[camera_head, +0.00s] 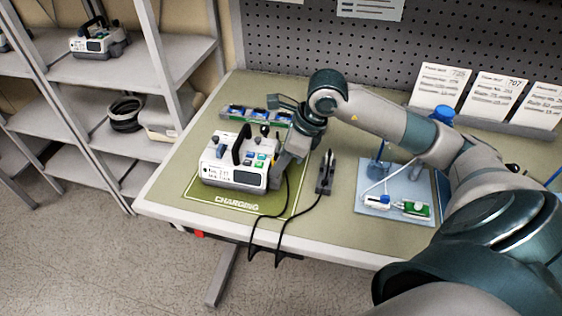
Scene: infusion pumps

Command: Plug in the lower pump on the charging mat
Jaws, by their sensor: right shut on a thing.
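A white and grey infusion pump (232,165) with a black handle stands upright on the green charging mat (236,203). Its small screen and coloured buttons face the front. My right gripper (279,173) points down at the pump's right side, close against it. It is shut on the end of a black cable (286,203), which looks like a charging plug; the plug itself is mostly hidden by the fingers. I cannot tell whether the plug is in the pump's socket. My left gripper is not in view.
A black holder (325,178) with a second cable stands right of the mat. Behind the pump is a blue-slotted rack (250,114). A pale blue tray (398,187) with small items lies right. Shelves (85,70) stand left. Both cables hang over the table's front edge.

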